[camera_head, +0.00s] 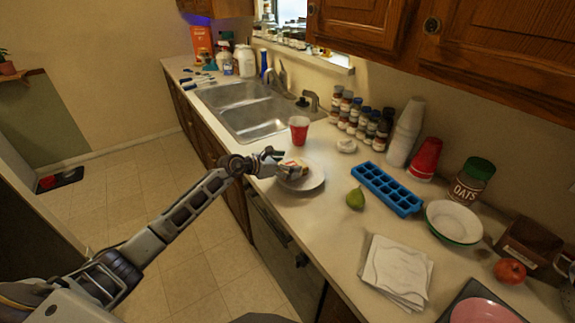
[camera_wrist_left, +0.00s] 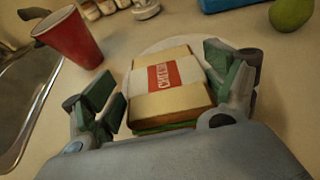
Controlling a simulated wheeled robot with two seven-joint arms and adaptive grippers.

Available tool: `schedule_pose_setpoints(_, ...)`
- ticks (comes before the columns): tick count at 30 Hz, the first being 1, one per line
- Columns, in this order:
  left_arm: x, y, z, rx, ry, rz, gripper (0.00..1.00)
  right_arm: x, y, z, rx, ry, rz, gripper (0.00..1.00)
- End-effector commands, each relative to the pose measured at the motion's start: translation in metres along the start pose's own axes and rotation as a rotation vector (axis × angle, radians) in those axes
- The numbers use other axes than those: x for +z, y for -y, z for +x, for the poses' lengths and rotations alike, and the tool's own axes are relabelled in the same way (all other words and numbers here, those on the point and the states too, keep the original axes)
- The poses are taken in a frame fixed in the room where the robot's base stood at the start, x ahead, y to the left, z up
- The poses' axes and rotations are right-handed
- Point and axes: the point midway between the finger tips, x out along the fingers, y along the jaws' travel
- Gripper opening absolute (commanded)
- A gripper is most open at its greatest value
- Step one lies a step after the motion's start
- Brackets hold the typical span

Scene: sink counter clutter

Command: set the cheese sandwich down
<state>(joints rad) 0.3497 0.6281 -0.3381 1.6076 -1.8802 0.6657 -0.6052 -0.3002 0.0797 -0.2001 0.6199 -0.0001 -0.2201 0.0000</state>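The cheese sandwich (camera_head: 292,167) has a red and white label and appears at the white plate (camera_head: 314,183) on the counter. In the left wrist view the sandwich (camera_wrist_left: 165,85) lies between the two fingers, label facing the camera, with green filling at its near edge. The plate rim (camera_wrist_left: 150,50) shows behind it. My left gripper (camera_head: 272,162) reaches in from the left at the plate's edge. Its fingers are on either side of the sandwich, very close to it; whether the pads press on it is unclear. The sandwich's underside is hidden. My right gripper is not in view.
A red cup (camera_head: 299,130) stands just behind the plate, beside the sink (camera_head: 245,110). A green pear (camera_head: 355,199) and blue ice tray (camera_head: 387,189) are to the right. Napkins (camera_head: 397,271) lie nearer. Some bare counter lies between plate and napkins.

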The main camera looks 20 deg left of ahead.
Motion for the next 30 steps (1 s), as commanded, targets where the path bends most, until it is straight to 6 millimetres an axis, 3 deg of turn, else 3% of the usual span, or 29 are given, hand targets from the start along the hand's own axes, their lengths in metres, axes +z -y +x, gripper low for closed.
schedule_pose_setpoints(14,0.001,0.0,0.0,0.0,0.0,0.0,0.97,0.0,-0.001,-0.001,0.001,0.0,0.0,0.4)
schedule_pose_setpoints(23,0.011,0.001,-0.004,-0.001,0.001,-0.001,0.97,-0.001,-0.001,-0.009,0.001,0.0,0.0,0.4)
schedule_pose_setpoints(30,0.01,-0.001,-0.025,0.001,-0.001,0.0,0.97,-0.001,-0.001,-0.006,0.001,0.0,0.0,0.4)
